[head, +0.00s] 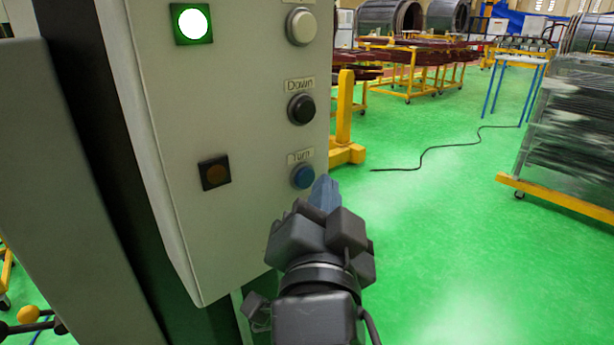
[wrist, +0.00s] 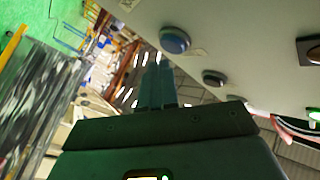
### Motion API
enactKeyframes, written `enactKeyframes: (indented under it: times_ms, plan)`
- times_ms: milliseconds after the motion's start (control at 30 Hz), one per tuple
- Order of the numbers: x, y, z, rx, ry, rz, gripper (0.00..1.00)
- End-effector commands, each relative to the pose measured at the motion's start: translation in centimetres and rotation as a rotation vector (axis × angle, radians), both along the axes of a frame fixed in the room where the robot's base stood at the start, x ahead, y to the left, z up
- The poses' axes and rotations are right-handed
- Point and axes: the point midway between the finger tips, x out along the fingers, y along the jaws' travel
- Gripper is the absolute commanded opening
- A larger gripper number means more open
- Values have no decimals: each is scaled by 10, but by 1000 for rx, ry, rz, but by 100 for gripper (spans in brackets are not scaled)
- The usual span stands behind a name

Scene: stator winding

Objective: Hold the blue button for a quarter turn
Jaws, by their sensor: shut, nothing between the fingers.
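The blue button (head: 303,176) is the lowest on the right side of the grey control panel (head: 230,230), under a label reading "Turn". It also shows in the wrist view (wrist: 174,40) near the top, with its label beside it. My gripper (head: 325,190) is shut and empty, its blue-grey fingers pointing up and just to the lower right of the blue button in the head view. In the wrist view the fingertips (wrist: 158,72) lie below and left of the button, with a visible gap in the picture. I cannot tell the exact distance in depth.
Above the blue button are a black button (head: 301,109) labelled "Down" and a pale button (head: 301,27). A lit green lamp (head: 192,23) and a dark amber lamp (head: 214,173) sit to the left. A yellow post (head: 343,110) stands behind.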

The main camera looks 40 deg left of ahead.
Motion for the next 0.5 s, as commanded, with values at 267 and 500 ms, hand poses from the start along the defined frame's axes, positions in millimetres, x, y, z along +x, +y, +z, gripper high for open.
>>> enactKeyframes:
  times_ms: [267, 500]
  plan:
    - [0, -2, 0, 0, 1, -1, 0]
    - [-1, -21, 0, -1, 2, -2, 0]
